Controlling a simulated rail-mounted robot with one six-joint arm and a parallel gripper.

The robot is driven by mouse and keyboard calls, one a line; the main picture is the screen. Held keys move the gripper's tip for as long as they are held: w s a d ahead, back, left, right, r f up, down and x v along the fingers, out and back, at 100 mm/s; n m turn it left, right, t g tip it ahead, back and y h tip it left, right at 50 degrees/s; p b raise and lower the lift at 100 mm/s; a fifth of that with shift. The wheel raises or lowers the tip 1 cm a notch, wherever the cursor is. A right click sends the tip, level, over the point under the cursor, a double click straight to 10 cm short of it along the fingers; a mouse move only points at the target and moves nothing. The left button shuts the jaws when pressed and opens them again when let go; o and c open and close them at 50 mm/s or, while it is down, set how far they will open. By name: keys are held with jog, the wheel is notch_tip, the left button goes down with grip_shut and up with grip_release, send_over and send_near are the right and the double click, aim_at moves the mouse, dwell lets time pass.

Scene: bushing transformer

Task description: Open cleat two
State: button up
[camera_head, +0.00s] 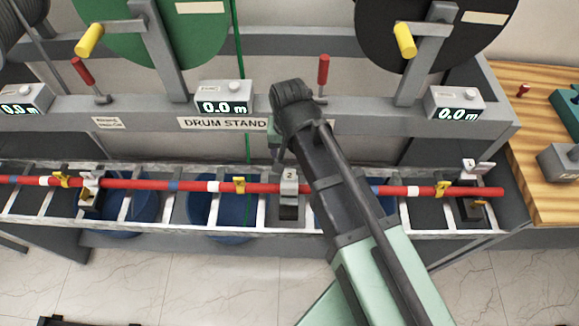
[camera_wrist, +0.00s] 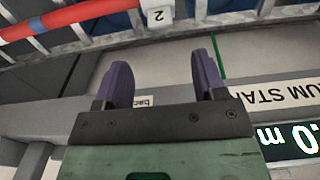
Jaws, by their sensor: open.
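Cleat two (camera_head: 289,187) is a grey block marked "2" on the middle of the ladder-like tray. A red cable (camera_head: 330,188) runs through it, and its top looks closed over the cable. It also shows at the top edge of the wrist view (camera_wrist: 157,15), where the red cable (camera_wrist: 40,25) is at the upper left. My gripper (camera_head: 279,158) is just behind and above cleat two in the head view, partly hidden by my arm. In the wrist view its two purple fingers (camera_wrist: 163,72) are apart with nothing between them. They are not touching the cleat.
Cleat one (camera_head: 477,170) is at the right and another cleat (camera_head: 90,185) at the left. Yellow clips (camera_head: 239,185) sit along the cable. The drum stand beam (camera_head: 222,123), with 0.0 m displays (camera_head: 223,106) and red levers (camera_head: 323,72), stands behind. A wooden bench (camera_head: 530,130) is at the right.

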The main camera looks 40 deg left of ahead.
aim_at(290, 170)
notch_tip(290, 170, down, 10)
jog(key=b, duration=0.9)
jog(key=shift+f+b, duration=0.25)
jog(key=shift+b, duration=0.1)
jog(key=shift+r, duration=0.1)
